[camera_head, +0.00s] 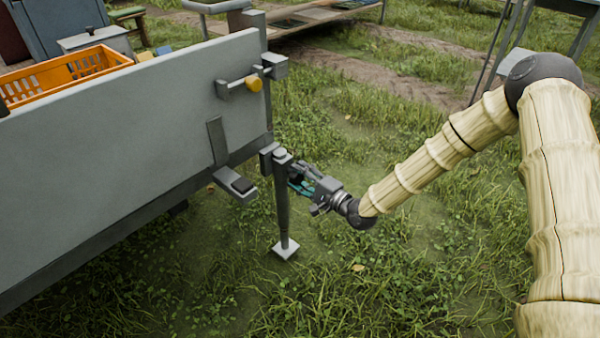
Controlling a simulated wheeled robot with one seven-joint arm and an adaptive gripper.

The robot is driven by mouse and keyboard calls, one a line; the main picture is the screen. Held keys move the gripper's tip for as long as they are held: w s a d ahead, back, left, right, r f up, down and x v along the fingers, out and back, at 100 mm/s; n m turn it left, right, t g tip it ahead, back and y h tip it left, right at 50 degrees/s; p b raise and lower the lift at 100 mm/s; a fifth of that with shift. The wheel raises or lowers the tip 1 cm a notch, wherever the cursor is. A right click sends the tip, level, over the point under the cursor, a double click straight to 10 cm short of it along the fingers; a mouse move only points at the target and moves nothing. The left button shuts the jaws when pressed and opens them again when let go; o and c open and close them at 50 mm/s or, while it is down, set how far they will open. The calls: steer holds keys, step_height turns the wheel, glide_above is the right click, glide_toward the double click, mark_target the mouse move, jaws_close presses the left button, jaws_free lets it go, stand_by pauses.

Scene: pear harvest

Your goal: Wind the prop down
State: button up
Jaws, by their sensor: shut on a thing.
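The prop (284,215) is a dark upright post with a pale square foot plate (285,249) at its lower end. It stands at the near right corner of the grey trailer (120,150), its top beside a bracket at the trailer's edge. The foot plate shows low over the grass; whether it touches the ground I cannot tell. My gripper (298,183) is at the upper part of the prop, reaching in from the right. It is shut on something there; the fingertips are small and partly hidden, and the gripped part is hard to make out.
An orange crate (62,77) sits in the trailer. A yellow-ended latch (253,84) and a grey step (234,186) stick out from the trailer's tail side. A low platform (310,22) stands behind. Grass (400,270) in front and to the right is clear.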

steer(key=n+p, duration=0.2)
steer(key=n, duration=0.2)
steer(key=shift+r+n, duration=0.1)
steer(key=shift+n, duration=0.3)
steer(key=n+p, duration=0.2)
steer(key=n, duration=0.3)
steer(key=shift+r, duration=0.1)
steer(key=n+p, duration=0.2)
steer(key=n, duration=0.3)
steer(key=shift+s+n, duration=0.1)
steer(key=shift+n, duration=0.3)
steer(key=n+p, duration=0.1)
steer(key=n, duration=0.3)
steer(key=shift+a+n, duration=0.1)
steer(key=shift+n, duration=0.2)
steer(key=n+p, duration=0.1)
steer(key=n, duration=0.3)
steer(key=shift+s+a+n, duration=0.1)
steer(key=shift+n, duration=0.2)
steer(key=n+p, duration=0.1)
steer(key=n, duration=0.8)
steer(key=shift+s+a, duration=0.1)
steer(key=shift+n, duration=2.2)
